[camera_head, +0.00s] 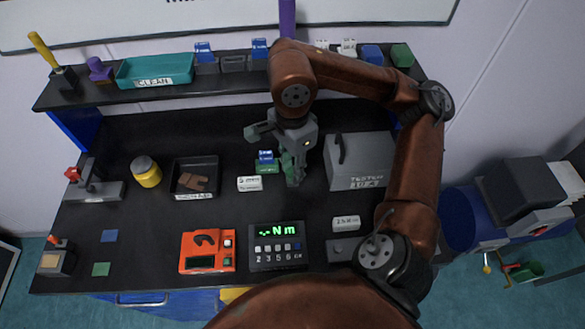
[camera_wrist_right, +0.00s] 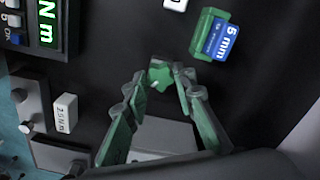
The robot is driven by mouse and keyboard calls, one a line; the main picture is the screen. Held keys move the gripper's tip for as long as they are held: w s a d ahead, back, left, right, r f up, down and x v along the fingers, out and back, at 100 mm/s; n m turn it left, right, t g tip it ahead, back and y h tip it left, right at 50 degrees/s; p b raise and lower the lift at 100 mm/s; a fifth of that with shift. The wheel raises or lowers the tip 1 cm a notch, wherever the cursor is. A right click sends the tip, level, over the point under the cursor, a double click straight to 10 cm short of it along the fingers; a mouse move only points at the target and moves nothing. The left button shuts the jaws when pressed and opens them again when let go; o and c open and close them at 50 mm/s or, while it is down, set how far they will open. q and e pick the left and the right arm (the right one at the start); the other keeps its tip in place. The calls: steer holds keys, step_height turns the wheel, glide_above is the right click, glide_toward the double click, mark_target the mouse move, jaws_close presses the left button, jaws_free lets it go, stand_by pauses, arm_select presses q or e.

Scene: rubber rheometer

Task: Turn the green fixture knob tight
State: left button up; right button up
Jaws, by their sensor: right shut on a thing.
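The green star-shaped knob (camera_wrist_right: 160,73) shows in the right wrist view, between the fingertips of my right gripper (camera_wrist_right: 162,88). The gripper is shut on it, with a green-padded finger on each side. In the head view my right gripper (camera_head: 292,172) points down at the middle of the bench, left of the grey tester box (camera_head: 357,172). There its fingers hide the knob, and I cannot make out how the knob is seated. My left gripper is not in view.
The Nm display unit (camera_head: 276,259) and an orange device (camera_head: 207,266) stand at the front. A black tray (camera_head: 209,163) is farther left.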

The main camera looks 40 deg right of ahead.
steer(key=c, duration=0.3)
steer(key=shift+r+m+p, duration=0.15)
steer(key=shift+m+p, duration=0.3)
steer(key=shift+m, duration=0.55)
jaws_close()
steer(key=shift+m, duration=1.1)
steer(key=shift+m+p, duration=0.55)
steer(key=shift+m, duration=0.35)
steer(key=shift+m+p, duration=0.3)
steer(key=shift+m, duration=1.3)
